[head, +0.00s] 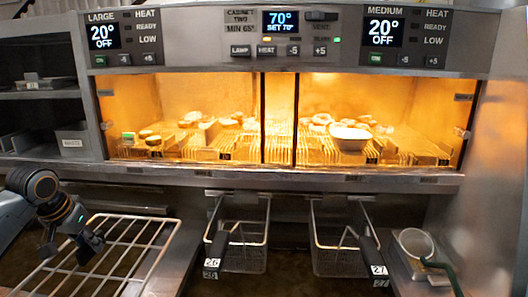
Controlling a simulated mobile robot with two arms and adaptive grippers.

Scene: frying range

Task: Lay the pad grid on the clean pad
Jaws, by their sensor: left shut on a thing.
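The pad grid (133,243) is a silver wire rack at the lower left, cut off by the bottom edge. My left gripper (78,248) reaches in from the left and is shut on the pad grid near its left side; the exact contact is partly hidden by the black fingers. The grid looks tilted, and a dark surface shows between its wires. I cannot make out the clean pad for certain. My right gripper is not in view.
Two wire fry baskets (241,247) (337,248) with dark handles hang at the front middle. A lit warming cabinet (280,78) holding food and a white bowl (350,137) stands behind. A round metal cup (416,243) is at the right. Dark shelves (38,95) stand left.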

